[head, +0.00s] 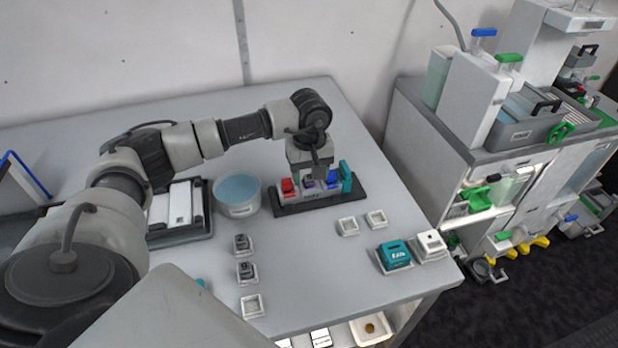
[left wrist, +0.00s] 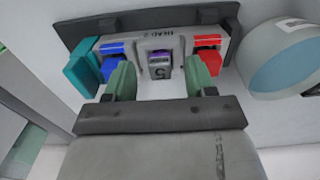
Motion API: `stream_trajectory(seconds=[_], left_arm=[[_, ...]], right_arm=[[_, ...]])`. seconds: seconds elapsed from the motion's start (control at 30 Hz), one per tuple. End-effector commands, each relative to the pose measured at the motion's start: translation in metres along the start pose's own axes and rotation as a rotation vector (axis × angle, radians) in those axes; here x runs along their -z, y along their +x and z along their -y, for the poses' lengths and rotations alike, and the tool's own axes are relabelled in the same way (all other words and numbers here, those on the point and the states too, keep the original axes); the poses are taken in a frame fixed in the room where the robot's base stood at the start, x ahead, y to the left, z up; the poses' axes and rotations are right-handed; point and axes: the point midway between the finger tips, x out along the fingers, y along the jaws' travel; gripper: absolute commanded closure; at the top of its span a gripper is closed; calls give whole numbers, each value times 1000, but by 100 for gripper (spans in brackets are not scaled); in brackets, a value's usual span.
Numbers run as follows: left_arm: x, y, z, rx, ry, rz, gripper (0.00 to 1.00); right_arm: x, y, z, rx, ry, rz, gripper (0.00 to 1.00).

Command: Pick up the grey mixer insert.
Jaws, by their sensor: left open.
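A grey insert with a purple top and a dark "5" mark (left wrist: 160,68) sits in the middle slot of a grey holder on a dark base (head: 347,194). The holder also shows in the left wrist view (left wrist: 112,27). My left gripper (head: 313,176) is over the holder, pointing down. In the left wrist view its two green fingers (left wrist: 160,76) are open, one on each side of the grey insert. I cannot tell whether they touch it. In the head view the gripper partly hides the insert. My right gripper is not in view.
A blue block (left wrist: 112,48) and a red block (left wrist: 207,42) flank the insert, with a teal piece (head: 346,176) at the holder's end. A round tub (head: 237,190) stands close by. Dark grey blocks (head: 242,243) sit on small white stands in front.

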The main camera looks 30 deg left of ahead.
Motion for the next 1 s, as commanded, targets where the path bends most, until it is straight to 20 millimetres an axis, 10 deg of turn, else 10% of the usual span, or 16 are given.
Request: stream_trajectory(seconds=[0.37, 0.7, 1.0], left_arm=[[0, 14, 0, 0, 1, 0, 46], [0, 13, 0, 0, 1, 0, 98], [0, 11, 0, -1, 0, -1, 98]], right_arm=[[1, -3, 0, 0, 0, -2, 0], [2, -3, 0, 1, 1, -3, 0], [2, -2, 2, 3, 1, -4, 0]])
